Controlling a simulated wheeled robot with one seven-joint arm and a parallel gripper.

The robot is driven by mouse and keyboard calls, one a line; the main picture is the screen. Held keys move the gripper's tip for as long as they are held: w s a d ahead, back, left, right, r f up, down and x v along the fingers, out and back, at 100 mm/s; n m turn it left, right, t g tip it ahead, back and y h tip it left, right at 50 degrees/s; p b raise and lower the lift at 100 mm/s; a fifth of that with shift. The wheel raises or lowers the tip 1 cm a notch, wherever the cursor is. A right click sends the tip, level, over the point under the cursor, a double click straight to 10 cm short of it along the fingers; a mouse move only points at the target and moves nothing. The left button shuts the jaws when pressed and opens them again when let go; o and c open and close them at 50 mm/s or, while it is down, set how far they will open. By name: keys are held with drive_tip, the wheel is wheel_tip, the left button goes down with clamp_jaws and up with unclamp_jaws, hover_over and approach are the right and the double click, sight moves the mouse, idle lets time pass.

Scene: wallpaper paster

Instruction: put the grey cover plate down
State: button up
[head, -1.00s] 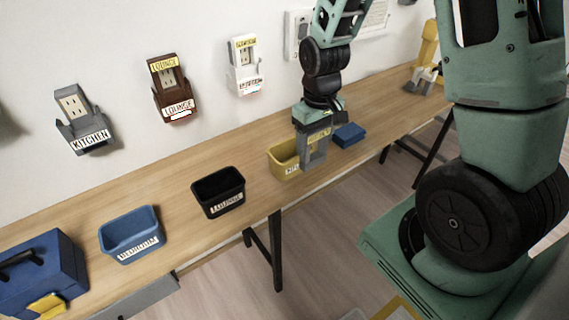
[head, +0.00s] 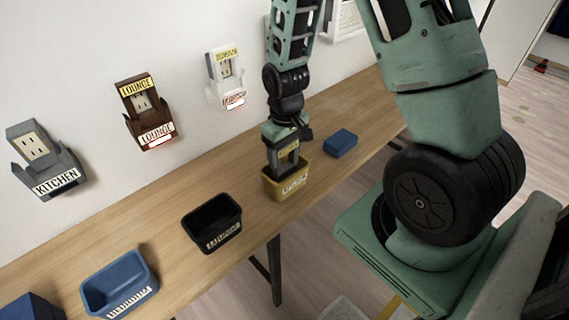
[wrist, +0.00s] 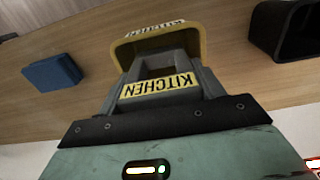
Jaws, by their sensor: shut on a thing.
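The grey cover plate (head: 287,160) has a yellow label and is held upright in my gripper (head: 285,146). In the wrist view the plate (wrist: 160,68) shows its label reading KITCHEN. My gripper is shut on it, pointing down over the yellow bin (head: 290,189). The plate's lower part is inside the bin's opening, hidden behind its front wall. Whether it touches the bottom I cannot tell. The bin also shows in the wrist view (wrist: 199,44), just beyond the plate.
A black bin (head: 224,243) and a blue bin (head: 128,298) stand left along the wooden table (head: 165,240). A blue block (head: 340,143) lies right of the yellow bin. Grey (head: 62,183), brown (head: 155,134) and white (head: 231,96) holders are on the wall.

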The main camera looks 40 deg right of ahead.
sight(285, 164)
drive_tip(key=shift+f, duration=2.1)
drive_tip(key=shift+f, duration=0.2)
drive_tip(key=o, duration=0.8)
